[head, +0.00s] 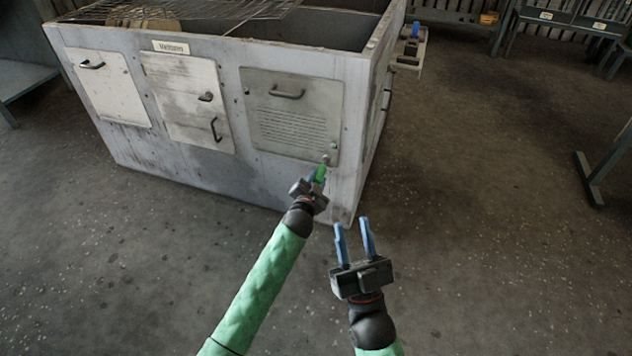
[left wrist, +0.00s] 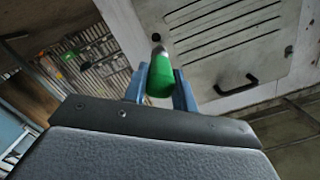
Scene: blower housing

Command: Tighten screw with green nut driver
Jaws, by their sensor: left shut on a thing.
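My left gripper (head: 316,180) is shut on the green nut driver (head: 320,173), near the lower right corner of the right panel (head: 295,113) on the housing (head: 190,165). In the left wrist view the green handle (left wrist: 159,80) sits between the blue fingers, and its metal tip points away at the panel's edge. A small screw (head: 325,158) shows at the panel's lower right corner, just above the driver. I cannot tell whether the tip touches it. My right gripper (head: 354,240) is open and empty, lower and to the right, in front of the housing's corner.
The housing has two more doors on its left, with dark handles, and a wire mesh (head: 190,12) on top. A small shelf with a blue item (head: 413,30) is at its right side. Benches stand at the back right. The concrete floor (head: 480,200) to the right is clear.

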